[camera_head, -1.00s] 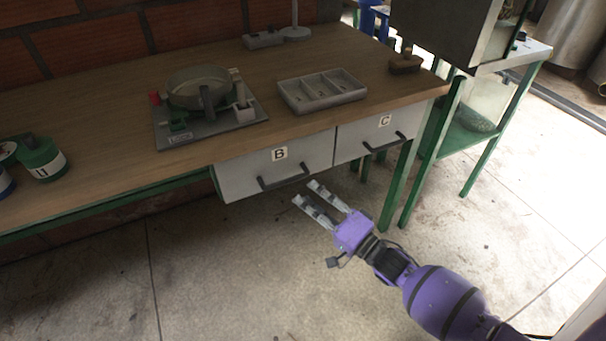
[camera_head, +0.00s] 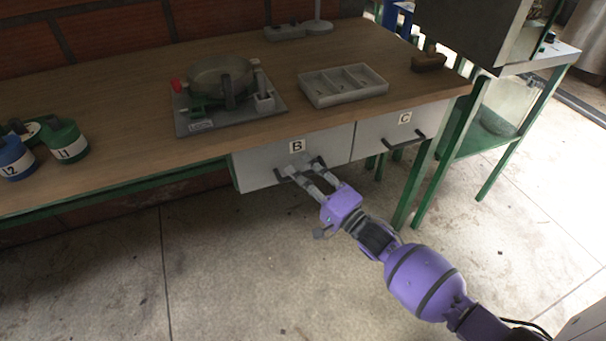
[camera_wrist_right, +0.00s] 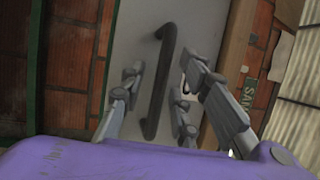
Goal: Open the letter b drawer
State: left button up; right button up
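The white drawer marked B (camera_head: 262,166) is under the wooden table and looks closed, its front about level with drawer C. Its dark bar handle (camera_head: 284,174) also shows in the right wrist view (camera_wrist_right: 160,85). My right gripper (camera_head: 302,168) is at the handle, with its fingers pointing at the drawer front. In the right wrist view the gripper (camera_wrist_right: 160,95) is open, one finger on each side of the handle, with gaps visible. The fingers hide part of the handle in the head view. My left gripper is not in view.
Drawer C (camera_head: 376,136) with its own handle is just right of drawer B. The table (camera_head: 120,135) holds a grey tray (camera_head: 343,98), a round pan device (camera_head: 222,88) and green and blue containers. A green table leg (camera_head: 412,190) stands at right. The floor in front is clear.

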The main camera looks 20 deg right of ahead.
grip_shut()
pick_arm(q)
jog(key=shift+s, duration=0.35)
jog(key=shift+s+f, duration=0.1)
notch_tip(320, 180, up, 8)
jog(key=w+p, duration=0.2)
jog(key=p, duration=0.7)
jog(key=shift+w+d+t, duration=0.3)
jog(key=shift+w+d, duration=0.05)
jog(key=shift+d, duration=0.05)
pick_arm(e)
jog(key=s+d, duration=0.1)
jog(key=s, duration=2.6)
jog(key=shift+s, duration=0.3)
jog(key=shift+f, duration=0.1)
grip_release()
